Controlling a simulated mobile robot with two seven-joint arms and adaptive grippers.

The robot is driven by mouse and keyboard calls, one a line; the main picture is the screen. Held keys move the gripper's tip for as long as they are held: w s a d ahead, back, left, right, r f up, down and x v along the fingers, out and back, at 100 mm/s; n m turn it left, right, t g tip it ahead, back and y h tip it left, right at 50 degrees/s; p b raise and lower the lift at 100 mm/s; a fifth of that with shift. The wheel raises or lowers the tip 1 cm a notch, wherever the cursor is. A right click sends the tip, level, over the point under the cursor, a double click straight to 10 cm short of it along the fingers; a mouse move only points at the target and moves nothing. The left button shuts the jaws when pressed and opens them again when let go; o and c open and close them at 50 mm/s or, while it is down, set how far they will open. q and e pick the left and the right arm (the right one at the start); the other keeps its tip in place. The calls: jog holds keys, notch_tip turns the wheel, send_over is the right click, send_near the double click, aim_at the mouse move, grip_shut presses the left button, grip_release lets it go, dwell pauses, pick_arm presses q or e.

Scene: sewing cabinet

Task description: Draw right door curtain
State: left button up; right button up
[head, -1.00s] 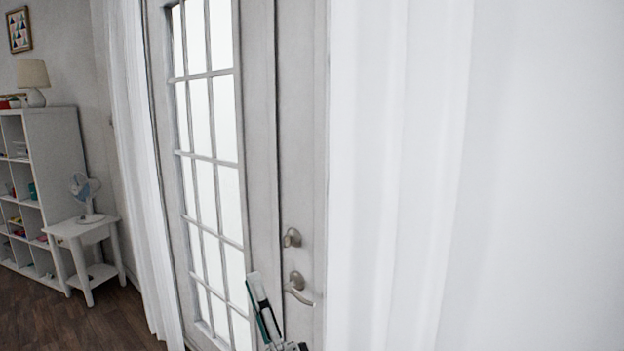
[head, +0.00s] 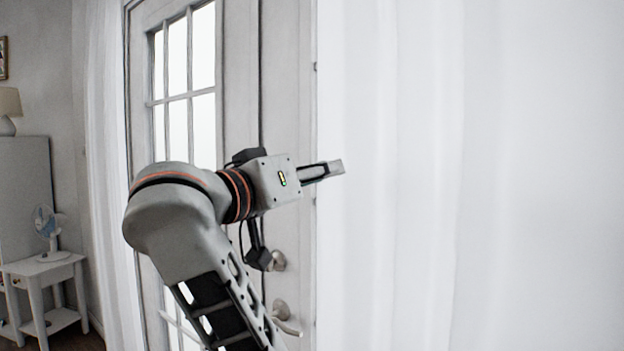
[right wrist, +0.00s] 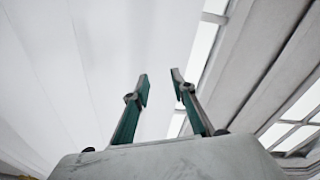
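The white right door curtain (head: 400,220) hangs in soft folds over the right half of the head view, its left edge beside the door handle. In the right wrist view the curtain (right wrist: 50,70) fills the left and middle. My right gripper (head: 338,168) is raised in front of the door, pointing right, its fingertips overlapping the curtain's left edge in the head view. In the right wrist view the two green-padded fingers (right wrist: 160,88) are apart with nothing clearly held between them. I cannot tell whether they touch the cloth. My left gripper is not in view.
A glazed grey-white door (head: 285,100) with a lever handle (head: 283,313) and a knob (head: 277,260) stands behind my arm. Another white curtain (head: 105,180) hangs at the door's left. A small white table (head: 40,268) with a fan (head: 46,222) stands at far left.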

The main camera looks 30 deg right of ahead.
jog(key=w+d+r+m+t+y, duration=0.1)
jog(key=w+d+t+y, duration=0.1)
jog(key=w, duration=0.4)
jog(key=shift+d+m+t, duration=0.4)
jog(key=shift+d+t, duration=0.1)
jog(key=shift+d, duration=0.4)
jog(key=shift+r, duration=0.1)
grip_shut()
